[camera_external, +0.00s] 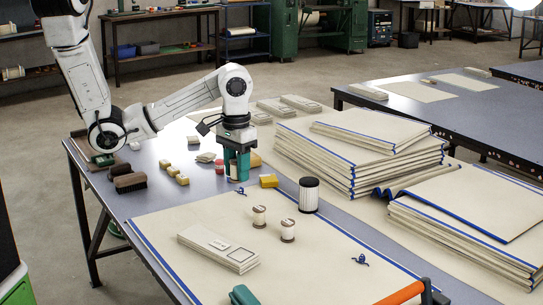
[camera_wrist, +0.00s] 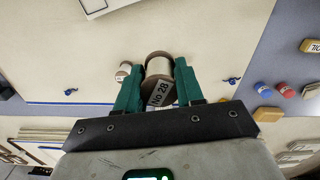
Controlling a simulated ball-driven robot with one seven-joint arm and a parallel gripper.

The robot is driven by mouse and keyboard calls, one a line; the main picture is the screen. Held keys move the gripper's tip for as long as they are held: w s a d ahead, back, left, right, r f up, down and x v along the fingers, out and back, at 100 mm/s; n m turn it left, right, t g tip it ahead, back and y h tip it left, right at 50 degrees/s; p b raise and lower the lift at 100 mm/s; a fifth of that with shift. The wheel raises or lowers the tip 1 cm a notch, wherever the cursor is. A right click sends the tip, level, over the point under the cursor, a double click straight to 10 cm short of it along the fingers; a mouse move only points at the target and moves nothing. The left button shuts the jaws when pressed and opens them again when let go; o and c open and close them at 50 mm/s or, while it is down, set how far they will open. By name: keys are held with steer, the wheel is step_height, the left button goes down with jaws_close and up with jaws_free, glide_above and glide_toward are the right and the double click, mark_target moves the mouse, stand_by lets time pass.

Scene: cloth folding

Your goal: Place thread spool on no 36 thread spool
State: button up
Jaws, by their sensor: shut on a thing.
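My gripper (camera_external: 238,178) is above the near end of the blue-grey table, at the cloth's far edge in the external view. In the wrist view my gripper (camera_wrist: 159,75) is shut on a brown-and-cream thread spool (camera_wrist: 158,66), with a tag reading "No 28". In the external view two spools, a left one (camera_external: 259,217) and a right one (camera_external: 287,230), stand upright on the cream cloth (camera_external: 190,220), apart from each other. Their numbers are too small to read.
A black-and-white canister (camera_external: 308,195) stands right of the spools. A folded cloth stack (camera_external: 220,248) lies in front of them. Yellow blocks (camera_external: 268,181) and small red and blue items lie around my gripper. Tall stacks of folded cloth (camera_external: 360,150) stand to the right.

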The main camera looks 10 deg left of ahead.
steer(key=b, duration=0.5)
glide_above(260, 208)
steer(key=s, duration=0.1)
steer(key=f, duration=0.5)
steer(key=shift+a+f, duration=0.3)
steer(key=shift+f, duration=0.05)
steer(key=shift+w+d+f, duration=0.2)
steer(key=shift+w+f, duration=0.1)
steer(key=shift+f, duration=0.1)
steer(key=shift+w+d+f, duration=0.1)
steer(key=shift+w+f, duration=0.05)
steer(key=shift+f, duration=0.8)
steer(key=shift+w+d+f, duration=0.1)
steer(key=shift+f, duration=0.8)
steer(key=o, duration=1)
steer(key=shift+a+f, duration=0.1)
